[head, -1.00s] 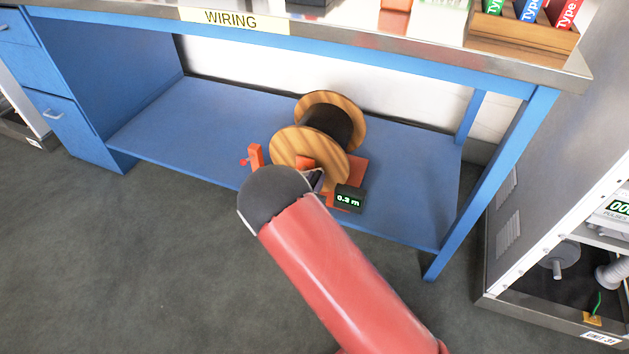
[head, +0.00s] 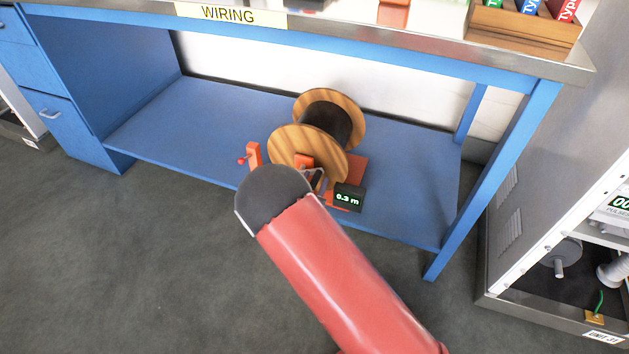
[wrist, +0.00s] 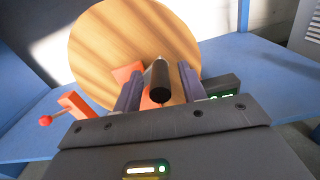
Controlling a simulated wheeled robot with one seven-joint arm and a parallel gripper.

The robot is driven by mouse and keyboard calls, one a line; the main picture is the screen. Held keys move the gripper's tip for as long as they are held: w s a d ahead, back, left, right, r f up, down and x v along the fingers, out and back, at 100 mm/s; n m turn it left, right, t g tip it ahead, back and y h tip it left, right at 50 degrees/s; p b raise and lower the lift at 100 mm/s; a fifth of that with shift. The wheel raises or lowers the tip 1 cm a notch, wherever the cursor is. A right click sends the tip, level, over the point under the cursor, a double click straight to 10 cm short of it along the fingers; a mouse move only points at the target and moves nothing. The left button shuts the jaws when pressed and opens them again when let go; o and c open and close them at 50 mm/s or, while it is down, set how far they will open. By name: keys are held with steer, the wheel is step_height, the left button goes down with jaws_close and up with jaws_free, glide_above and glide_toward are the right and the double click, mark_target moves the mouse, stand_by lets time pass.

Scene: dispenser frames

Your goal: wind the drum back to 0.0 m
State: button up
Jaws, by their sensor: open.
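The cable drum (head: 308,150) has wooden flanges and a black wound core, and sits on an orange stand (head: 357,168) on the blue lower shelf. Its counter (head: 347,197) reads 0.3 m in the head view. In the wrist view the near flange (wrist: 110,50) fills the middle, with a dark crank handle (wrist: 160,80) pointing at the camera. My gripper (wrist: 159,90) is open, with one finger on each side of the handle. I cannot tell whether either finger touches it. In the head view my arm hides most of the gripper.
An orange post with a red knob (head: 253,156) stands left of the drum; it also shows in the wrist view (wrist: 75,105). The bench top (head: 400,40) overhangs the shelf. A blue leg (head: 490,190) and a grey cabinet (head: 545,180) stand at right. The shelf's left part is clear.

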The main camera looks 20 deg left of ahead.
steer(key=s, duration=0.7)
steer(key=shift+a, duration=0.3)
steer(key=shift+s, duration=0.1)
